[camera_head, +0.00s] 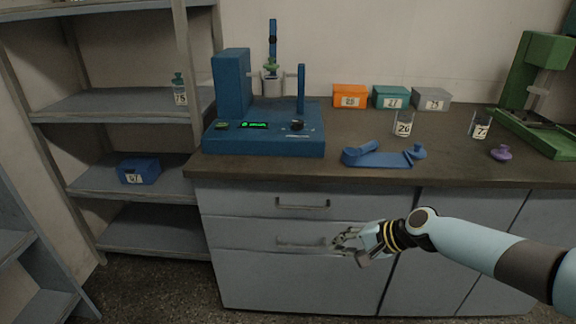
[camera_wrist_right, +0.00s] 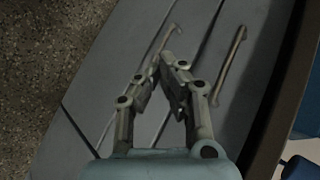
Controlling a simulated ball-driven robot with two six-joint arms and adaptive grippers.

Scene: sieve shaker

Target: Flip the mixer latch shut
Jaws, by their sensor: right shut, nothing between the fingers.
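The blue mixer (camera_head: 265,140) stands on the counter's left end, with a lit green display and a dark knob on its base. A blue latch arm (camera_head: 273,40) stands upright above the mixer. Below it a clear vessel (camera_head: 272,87) with a green stopper sits between side supports. My right gripper (camera_head: 343,240) is shut and empty, in front of the drawers, below the counter and well apart from the mixer. In the right wrist view its fingertips (camera_wrist_right: 167,62) come together above the drawer fronts. My left gripper is not in view.
A blue holder (camera_head: 380,158) lies near the counter's front edge, with a labelled glass (camera_head: 404,124) behind it. Orange (camera_head: 349,96), teal (camera_head: 391,97) and grey boxes (camera_head: 431,99) line the wall. A green stand (camera_head: 535,90) is at right. Shelves (camera_head: 100,106) stand at left.

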